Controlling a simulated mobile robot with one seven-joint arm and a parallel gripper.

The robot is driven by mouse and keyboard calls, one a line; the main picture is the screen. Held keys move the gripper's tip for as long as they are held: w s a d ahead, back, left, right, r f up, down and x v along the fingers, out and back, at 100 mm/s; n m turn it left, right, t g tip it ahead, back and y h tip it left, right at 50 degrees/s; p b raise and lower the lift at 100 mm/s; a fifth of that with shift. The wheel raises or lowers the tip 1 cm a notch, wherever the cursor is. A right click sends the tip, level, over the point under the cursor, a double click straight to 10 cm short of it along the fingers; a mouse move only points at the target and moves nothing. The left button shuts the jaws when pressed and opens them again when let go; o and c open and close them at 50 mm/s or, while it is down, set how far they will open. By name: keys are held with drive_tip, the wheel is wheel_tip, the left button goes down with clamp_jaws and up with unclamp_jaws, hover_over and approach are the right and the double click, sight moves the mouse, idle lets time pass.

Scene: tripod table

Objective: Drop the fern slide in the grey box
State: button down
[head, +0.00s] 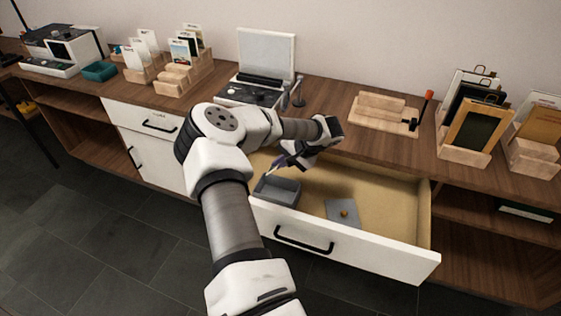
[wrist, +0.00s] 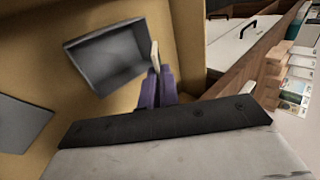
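The grey box (head: 291,199) sits open in the left part of the pulled-out drawer; it also shows in the wrist view (wrist: 84,57), and its inside looks empty. My gripper (head: 278,163) reaches down over the drawer, just behind and above the box. In the wrist view its purple fingers (wrist: 156,84) are close together on a thin pale slide (wrist: 155,55), seen nearly edge-on beside the box's right rim. The slide's picture is not visible, so I cannot tell that it is the fern one.
A light-box device with a raised lid (head: 266,50), wooden racks (head: 172,82) and framed boards (head: 475,130) stand on the counter.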

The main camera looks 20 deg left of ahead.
drive_tip(key=shift+r, duration=0.1)
drive_tip(key=shift+f+b, duration=2.8)
drive_tip(key=shift+f, duration=3.5)
drive_tip(key=c, duration=1.3)
unclamp_jaws()
drive_tip(key=shift+c, duration=0.2)
drive_tip(key=shift+r, duration=0.1)
wheel_tip(320, 180, up, 9)
drive_tip(key=p, duration=0.7)
drive_tip(key=shift+d, duration=0.15)
